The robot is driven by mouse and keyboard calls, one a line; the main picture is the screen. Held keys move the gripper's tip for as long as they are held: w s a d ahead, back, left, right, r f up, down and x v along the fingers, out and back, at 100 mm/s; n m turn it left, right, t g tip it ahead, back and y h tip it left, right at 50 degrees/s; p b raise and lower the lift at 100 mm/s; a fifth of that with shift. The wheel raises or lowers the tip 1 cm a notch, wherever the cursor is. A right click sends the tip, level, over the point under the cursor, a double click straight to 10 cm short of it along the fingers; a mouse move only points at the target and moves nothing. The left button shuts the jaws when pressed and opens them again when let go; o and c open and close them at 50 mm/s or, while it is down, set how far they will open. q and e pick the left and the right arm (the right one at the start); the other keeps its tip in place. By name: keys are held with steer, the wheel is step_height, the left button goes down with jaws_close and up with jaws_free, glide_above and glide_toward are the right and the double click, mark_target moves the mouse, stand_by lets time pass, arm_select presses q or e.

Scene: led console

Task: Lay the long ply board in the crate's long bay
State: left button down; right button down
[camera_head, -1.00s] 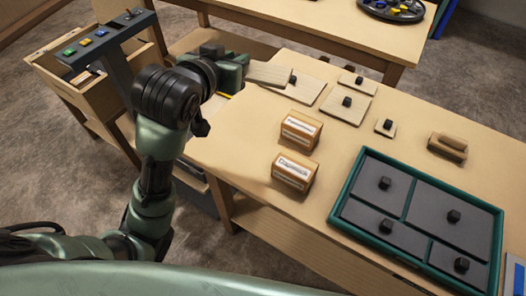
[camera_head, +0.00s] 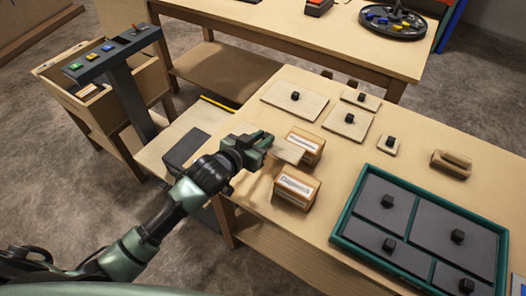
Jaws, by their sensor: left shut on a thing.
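My left gripper (camera_head: 266,143) is shut on a pale ply board (camera_head: 290,152). The board sticks out to the right of the jaws, above the table beside the two labelled boxes; its held end is hidden. The teal-rimmed crate (camera_head: 345,222) lies at the table's right front. Its bays show dark grey surfaces, each with a black knob. Other ply boards with black knobs lie flat at the back: a large one (camera_head: 281,94), a medium one (camera_head: 340,129) and two small ones (camera_head: 369,104) (camera_head: 387,150). My right gripper is out of view.
A wooden block (camera_head: 451,164) lies behind the crate. A console post with coloured buttons (camera_head: 105,55) stands at the left, and a second table (camera_head: 270,30) stands behind.

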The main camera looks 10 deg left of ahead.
arm_select(q)
steer(key=shift+f, duration=2.95)
steer(key=shift+f, duration=0.1)
steer(key=c, duration=1.2)
jaws_free()
steer(key=shift+f, duration=0.1)
steer(key=shift+c, duration=0.2)
